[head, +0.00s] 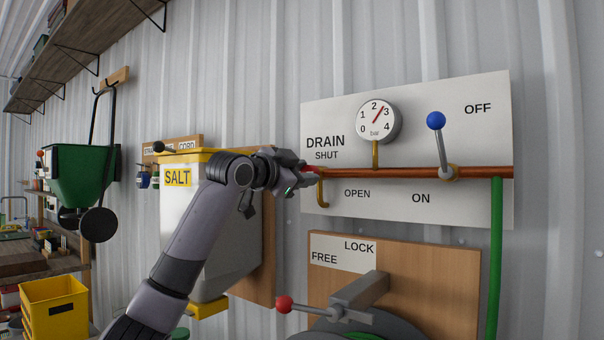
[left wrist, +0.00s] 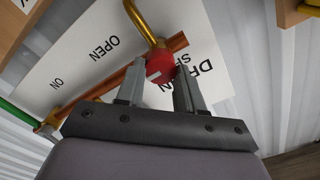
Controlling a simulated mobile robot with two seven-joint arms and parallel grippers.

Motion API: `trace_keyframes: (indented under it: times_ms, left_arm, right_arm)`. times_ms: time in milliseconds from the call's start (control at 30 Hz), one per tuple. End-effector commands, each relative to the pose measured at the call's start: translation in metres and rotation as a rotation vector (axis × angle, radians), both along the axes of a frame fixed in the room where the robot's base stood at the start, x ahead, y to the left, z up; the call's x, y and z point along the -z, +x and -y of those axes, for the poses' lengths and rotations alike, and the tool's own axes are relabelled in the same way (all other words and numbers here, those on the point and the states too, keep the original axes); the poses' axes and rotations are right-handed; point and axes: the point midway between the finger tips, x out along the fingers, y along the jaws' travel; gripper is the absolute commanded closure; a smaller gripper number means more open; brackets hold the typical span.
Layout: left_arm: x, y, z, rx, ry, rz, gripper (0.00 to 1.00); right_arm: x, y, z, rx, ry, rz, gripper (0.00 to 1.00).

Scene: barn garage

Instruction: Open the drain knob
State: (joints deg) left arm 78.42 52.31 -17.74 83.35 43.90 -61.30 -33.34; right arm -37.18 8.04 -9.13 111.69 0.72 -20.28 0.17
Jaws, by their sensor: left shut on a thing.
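The red drain knob (left wrist: 160,68) sits at the end of the copper pipe, by a brass spout (head: 321,190), on a white panel marked DRAIN, SHUT and OPEN. My left gripper (head: 308,178) reaches the knob from the left in the head view and mostly covers it there. In the left wrist view my left gripper (left wrist: 160,82) has its two fingers on either side of the knob, shut on it. A white mark shows on the knob's face. My right gripper is not in view.
A blue-tipped lever (head: 437,130) and a gauge (head: 376,121) are on the panel to the right. A red-tipped lock lever (head: 285,304) is below. The white SALT bin (head: 225,235) stands behind my left arm.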

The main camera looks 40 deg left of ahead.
Motion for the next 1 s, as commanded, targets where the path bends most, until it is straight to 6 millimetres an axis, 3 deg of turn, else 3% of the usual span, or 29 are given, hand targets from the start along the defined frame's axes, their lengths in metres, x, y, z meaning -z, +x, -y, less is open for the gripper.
trace_keyframes:
  times_ms: [667, 700, 733, 1000]
  left_arm:
    - [-0.0002, 0.0000, 0.0011, 0.003, 0.059, -0.005, 0.94]
    - [-0.0002, 0.0000, 0.0011, 0.003, 0.058, -0.005, 0.50]
    - [-0.0002, 0.0000, 0.0010, 0.003, 0.058, -0.005, 0.40]
    - [0.0000, 0.0000, 0.0007, 0.001, 0.058, -0.005, 0.37]
  right_arm:
    - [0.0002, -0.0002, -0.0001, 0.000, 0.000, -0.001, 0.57]
    - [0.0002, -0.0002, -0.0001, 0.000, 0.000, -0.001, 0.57]
    - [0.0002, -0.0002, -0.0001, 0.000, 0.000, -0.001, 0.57]
    - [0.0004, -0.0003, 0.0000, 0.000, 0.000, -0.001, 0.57]
